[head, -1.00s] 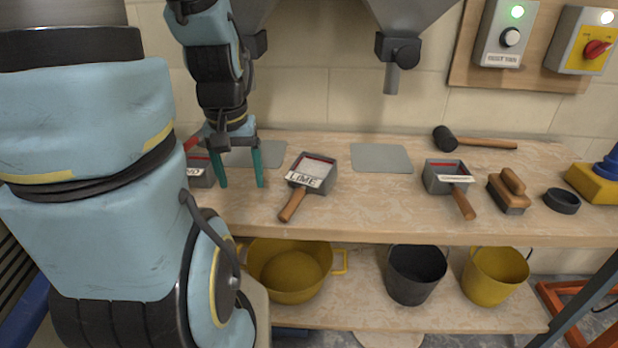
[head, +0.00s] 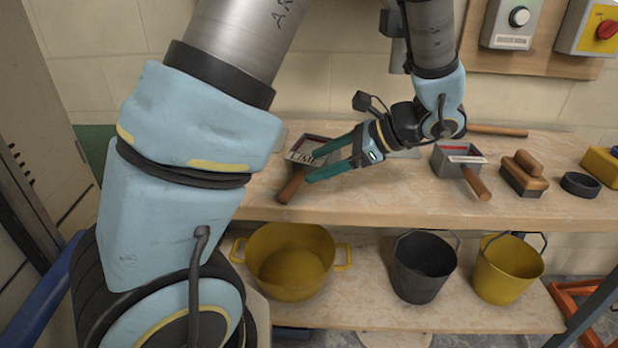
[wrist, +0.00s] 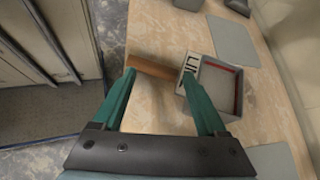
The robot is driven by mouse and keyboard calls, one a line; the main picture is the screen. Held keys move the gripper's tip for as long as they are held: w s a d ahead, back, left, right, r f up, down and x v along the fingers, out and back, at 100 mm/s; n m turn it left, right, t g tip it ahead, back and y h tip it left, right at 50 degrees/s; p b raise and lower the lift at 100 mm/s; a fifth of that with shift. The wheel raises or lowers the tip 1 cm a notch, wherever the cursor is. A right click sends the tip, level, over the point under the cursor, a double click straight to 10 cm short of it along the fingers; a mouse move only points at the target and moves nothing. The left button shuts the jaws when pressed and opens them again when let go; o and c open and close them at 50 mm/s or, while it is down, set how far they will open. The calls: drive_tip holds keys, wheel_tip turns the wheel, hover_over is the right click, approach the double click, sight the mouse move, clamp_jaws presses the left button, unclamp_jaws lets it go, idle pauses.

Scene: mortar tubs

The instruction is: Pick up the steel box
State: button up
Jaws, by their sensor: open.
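A grey steel box marked LIME (head: 318,139) stands on the bench with its wooden handle (head: 293,186) pointing to the front edge. It also shows in the wrist view (wrist: 222,88), with a red line inside. My gripper (head: 309,166) is open and reaches in from the right. Its teal fingers point left at the box and handle, hiding part of both. In the wrist view the handle (wrist: 151,67) shows just beyond and between the fingertips; I cannot tell whether they touch. A second steel box (head: 450,160) with a wooden handle stands to the right, its label unreadable.
A brush (head: 524,176), a black ring-shaped dish (head: 580,184) and a yellow block (head: 602,165) stand at the right. Yellow and black tubs sit on the lower shelf. A flat grey plate (wrist: 232,42) lies beside the LIME box. Bare bench lies along the front edge.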

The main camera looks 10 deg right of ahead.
sight(305, 158)
drive_tip(key=d+m+t, duration=0.1)
drive_tip(key=d, duration=0.1)
drive_tip(key=d+m+t, duration=0.2)
drive_tip(key=d, duration=0.1)
drive_tip(key=shift+d+r+t+y+b, duration=0.3)
drive_tip(key=shift+r+b, duration=0.05)
drive_tip(key=shift+w+a, duration=0.15)
drive_tip(key=shift+w, duration=0.15)
drive_tip(key=p+x, duration=0.1)
drive_tip(key=x, duration=0.9)
drive_tip(key=shift+a+r, duration=0.1)
drive_tip(key=shift+r, duration=0.1)
clamp_jaws()
